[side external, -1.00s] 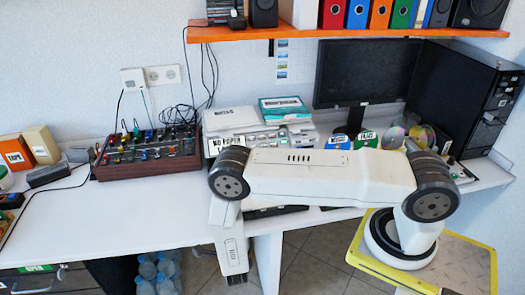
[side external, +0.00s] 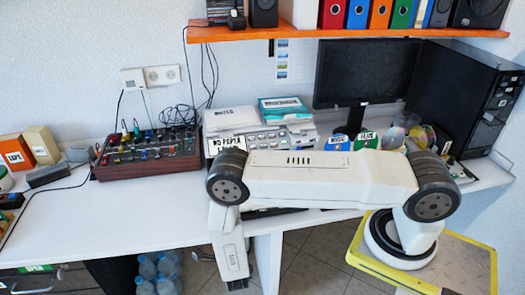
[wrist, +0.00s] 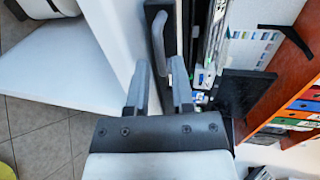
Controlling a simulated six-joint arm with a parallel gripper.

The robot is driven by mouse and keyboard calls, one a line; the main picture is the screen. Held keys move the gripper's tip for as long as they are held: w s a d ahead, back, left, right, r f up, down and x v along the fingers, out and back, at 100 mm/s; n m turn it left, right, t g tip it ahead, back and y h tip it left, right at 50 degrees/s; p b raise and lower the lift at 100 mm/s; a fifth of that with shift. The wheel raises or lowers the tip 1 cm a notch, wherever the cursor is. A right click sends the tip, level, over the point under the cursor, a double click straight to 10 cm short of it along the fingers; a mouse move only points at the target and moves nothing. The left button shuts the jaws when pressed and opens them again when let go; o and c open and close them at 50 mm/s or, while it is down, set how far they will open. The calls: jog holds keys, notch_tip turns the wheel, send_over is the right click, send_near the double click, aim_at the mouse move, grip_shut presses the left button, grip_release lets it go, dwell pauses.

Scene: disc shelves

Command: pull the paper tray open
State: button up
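My gripper (wrist: 159,66) shows in the wrist view with its two grey fingers apart and nothing clamped between them. A grey bar handle (wrist: 158,42) on a narrow black front (wrist: 162,92), which looks like the paper tray, lies at the fingertips. The handle's near end appears between the two tips; I cannot tell whether they touch it. In the side view, the white printer (side external: 245,118) with a "NO PAPER" label stands on the desk behind my arm. My arm hides most of the tray area and the gripper there.
The white desk (side external: 130,215) runs across the side view. A mixer box (side external: 148,153) stands left of the printer, a monitor (side external: 360,72) and black computer tower (side external: 462,95) to the right. An orange shelf (side external: 420,32) with binders hangs above. Bottles (side external: 158,272) stand below the desk.

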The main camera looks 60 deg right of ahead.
jog(key=v, duration=0.6)
jog(key=shift+a, duration=0.1)
dwell(0.4)
jog(key=w+a+r+n+g+y, duration=0.1)
jog(key=w+r+n+y, duration=0.2)
jog(key=r+n+y, duration=0.3)
jog(key=w+a+r+n+g+y, duration=0.1)
jog(key=w+r+n+g+y, duration=0.2)
jog(key=r+n, duration=0.35)
jog(key=s+d+r+n+g+y, duration=0.1)
jog(key=s+d+r+n+g, duration=0.1)
jog(key=s+d+r+n, duration=0.2)
jog(key=s+d+r+n+g, duration=0.2)
jog(key=s+d+r+n, duration=0.2)
jog(key=s+r+n, duration=0.5)
jog(key=s+n, duration=0.1)
jog(key=s, duration=0.1)
jog(key=shift+s+d+y, duration=0.15)
jog(key=shift+s+y, duration=0.2)
jog(key=shift+y, duration=0.05)
